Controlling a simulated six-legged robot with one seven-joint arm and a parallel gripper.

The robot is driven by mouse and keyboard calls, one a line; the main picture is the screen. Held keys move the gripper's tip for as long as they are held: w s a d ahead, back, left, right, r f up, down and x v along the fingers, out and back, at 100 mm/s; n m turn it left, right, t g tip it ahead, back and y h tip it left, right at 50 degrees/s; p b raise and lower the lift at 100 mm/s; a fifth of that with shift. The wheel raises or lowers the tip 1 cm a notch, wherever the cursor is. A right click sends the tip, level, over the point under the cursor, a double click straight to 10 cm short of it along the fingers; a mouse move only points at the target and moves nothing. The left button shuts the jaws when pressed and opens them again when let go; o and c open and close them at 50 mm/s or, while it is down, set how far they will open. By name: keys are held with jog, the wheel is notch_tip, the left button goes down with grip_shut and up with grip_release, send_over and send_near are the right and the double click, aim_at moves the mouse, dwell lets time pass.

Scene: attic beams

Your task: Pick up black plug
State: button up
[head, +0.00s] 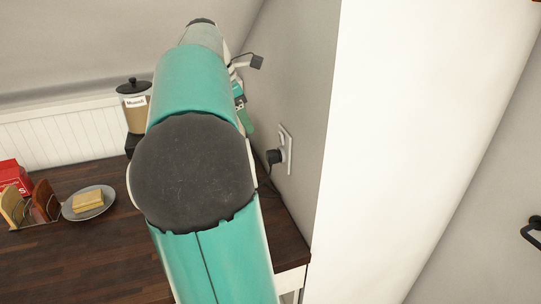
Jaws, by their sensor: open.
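The black plug (273,156) sits at a white wall socket plate (286,148) on the grey side wall, right of my arm. It seems to be plugged in, and a dark cord hangs from it towards the counter. My gripper (241,92) shows only in part, beyond the right edge of my teal arm, above the plug and apart from it. It is open and nothing shows in it. My arm hides much of it.
A dark wooden counter (100,255) runs below. On it stand a muesli jar (135,108) with a black lid, a grey plate (72,212) with a yellowish sponge-like block (88,200), and a rack (40,212). A white wall edge (400,130) stands to the right of the socket.

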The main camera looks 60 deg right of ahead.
send_over(267, 153)
jog(key=w+a, duration=0.2)
notch_tip(267, 153, down, 7)
jog(key=x, duration=0.5)
jog(key=shift+s+d+f, duration=0.25)
jog(key=shift+s+f, duration=0.05)
jog(key=shift+c, duration=0.3)
jog(key=c, duration=1.1)
jog(key=shift+r, duration=0.1)
